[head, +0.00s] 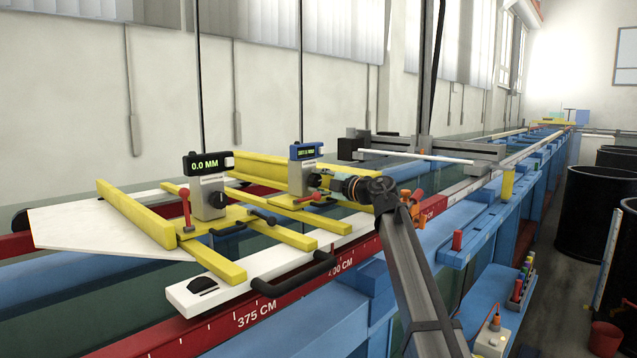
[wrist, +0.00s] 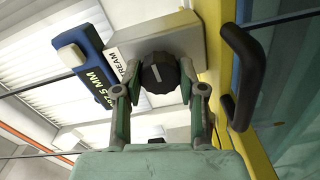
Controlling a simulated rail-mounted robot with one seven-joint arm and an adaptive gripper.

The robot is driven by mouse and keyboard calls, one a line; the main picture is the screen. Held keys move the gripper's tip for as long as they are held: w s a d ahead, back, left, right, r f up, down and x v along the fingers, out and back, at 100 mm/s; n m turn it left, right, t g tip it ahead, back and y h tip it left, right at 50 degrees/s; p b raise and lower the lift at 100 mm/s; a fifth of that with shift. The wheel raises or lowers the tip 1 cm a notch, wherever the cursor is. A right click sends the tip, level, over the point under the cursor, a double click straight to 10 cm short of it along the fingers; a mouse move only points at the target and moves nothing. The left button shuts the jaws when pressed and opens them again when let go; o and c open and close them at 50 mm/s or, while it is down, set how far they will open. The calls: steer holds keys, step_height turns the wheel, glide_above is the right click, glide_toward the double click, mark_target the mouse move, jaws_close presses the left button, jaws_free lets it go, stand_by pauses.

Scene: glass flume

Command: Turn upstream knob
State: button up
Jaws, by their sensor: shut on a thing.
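In the wrist view a black ridged knob (wrist: 160,76) with a pale pointer line sits on the grey body (wrist: 192,42) of a gauge. My gripper (wrist: 161,92) has one finger on each side of the knob and is shut on it. The blue display (wrist: 84,68) ends in "7.5 MM". In the head view my gripper (head: 324,180) is at the right-hand gauge with the blue display (head: 305,151). A left-hand gauge with a black display (head: 207,163) reads 0.0 MM and has its own knob (head: 216,200).
Yellow carriage bars (head: 290,232) and a white rail plate (head: 235,285) with black handles lie around the gauges. A black handle (wrist: 243,75) is close right of my gripper in the wrist view. A red lever (head: 185,206) stands by the left gauge.

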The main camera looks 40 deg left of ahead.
steer(key=shift+r, duration=0.1)
stand_by(0.3)
steer(key=o, duration=1.1)
steer(key=shift+o, duration=0.2)
steer(key=shift+d, duration=0.1)
steer(key=d, duration=1.1)
steer(key=shift+s+d, duration=0.25)
steer(key=shift+d, duration=0.15)
